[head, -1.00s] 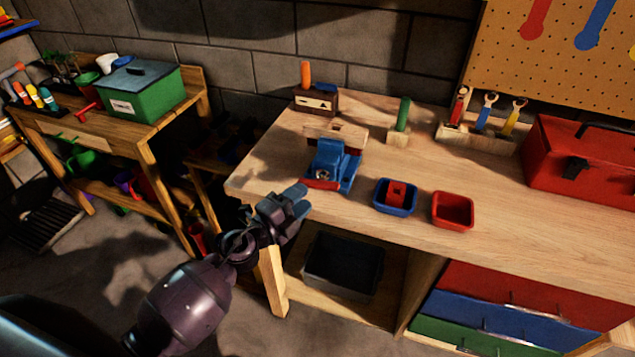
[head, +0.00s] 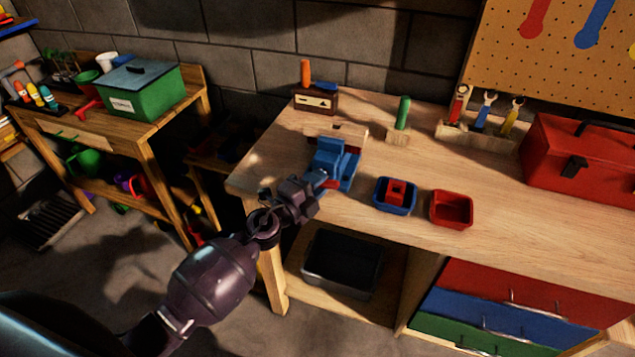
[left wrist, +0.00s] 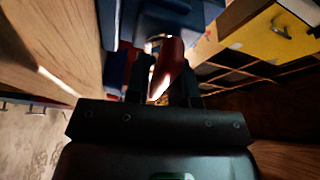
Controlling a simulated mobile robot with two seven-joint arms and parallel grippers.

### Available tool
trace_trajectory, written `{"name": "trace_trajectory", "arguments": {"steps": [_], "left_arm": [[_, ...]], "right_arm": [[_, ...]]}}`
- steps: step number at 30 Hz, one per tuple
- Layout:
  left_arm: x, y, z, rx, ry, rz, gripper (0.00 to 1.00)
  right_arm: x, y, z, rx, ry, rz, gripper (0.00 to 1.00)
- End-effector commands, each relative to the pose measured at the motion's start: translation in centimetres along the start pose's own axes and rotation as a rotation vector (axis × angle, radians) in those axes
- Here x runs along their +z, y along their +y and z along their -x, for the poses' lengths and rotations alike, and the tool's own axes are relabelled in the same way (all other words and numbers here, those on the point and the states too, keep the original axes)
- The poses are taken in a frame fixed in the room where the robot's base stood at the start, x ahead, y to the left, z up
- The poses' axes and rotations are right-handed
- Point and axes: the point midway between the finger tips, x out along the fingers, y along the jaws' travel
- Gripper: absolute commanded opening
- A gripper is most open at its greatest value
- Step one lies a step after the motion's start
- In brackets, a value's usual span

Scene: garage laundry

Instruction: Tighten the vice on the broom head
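The blue vice (head: 331,157) with red parts stands near the front left of the workbench. A light wooden block with a dark hole, seemingly the broom head (head: 348,132), lies across its far end. I cannot tell how tightly the jaws meet it. My left gripper (head: 318,184) is at the vice's front, partly covering its front end. In the left wrist view its two dark fingers (left wrist: 166,82) stand apart, with a red piece (left wrist: 171,58) between them. A small bright gap shows beside that piece. Whether the fingers touch it is unclear. My right gripper is not in view.
A blue bin (head: 395,208) holding a red piece and a red bin (head: 452,222) stand right of the vice. A green-handled tool (head: 402,112), a tool rack (head: 478,134) and a red toolbox (head: 577,165) are behind. The bench front right of the bins is clear.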

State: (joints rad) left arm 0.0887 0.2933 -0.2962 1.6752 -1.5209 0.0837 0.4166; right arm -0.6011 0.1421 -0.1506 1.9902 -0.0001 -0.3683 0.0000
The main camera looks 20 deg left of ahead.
Motion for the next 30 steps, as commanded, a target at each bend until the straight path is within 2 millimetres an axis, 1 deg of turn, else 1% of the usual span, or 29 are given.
{"name": "trace_trajectory", "arguments": {"steps": [1, 2, 5, 13, 18, 30], "left_arm": [[0.0, 0.0, 0.0, 0.000, 0.000, 0.000, 0.04], [0.0, 0.0, 0.0, 0.000, 0.000, 0.000, 0.00], [0.0, -0.1, 0.0, 0.002, 0.000, -0.005, 0.00], [-0.1, -0.5, 0.0, 0.042, 0.000, -0.103, 0.00], [0.0, -0.3, 0.0, 0.066, 0.000, -0.160, 0.00], [0.1, 0.0, 0.0, 0.073, -0.001, -0.179, 0.00]], "right_arm": [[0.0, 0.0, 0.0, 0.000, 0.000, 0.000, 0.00], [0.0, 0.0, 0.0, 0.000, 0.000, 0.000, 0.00], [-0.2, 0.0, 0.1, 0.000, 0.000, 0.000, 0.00], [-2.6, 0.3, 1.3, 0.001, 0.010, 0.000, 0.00], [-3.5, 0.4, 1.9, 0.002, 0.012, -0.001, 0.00], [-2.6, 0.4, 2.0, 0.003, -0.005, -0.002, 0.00]]}}
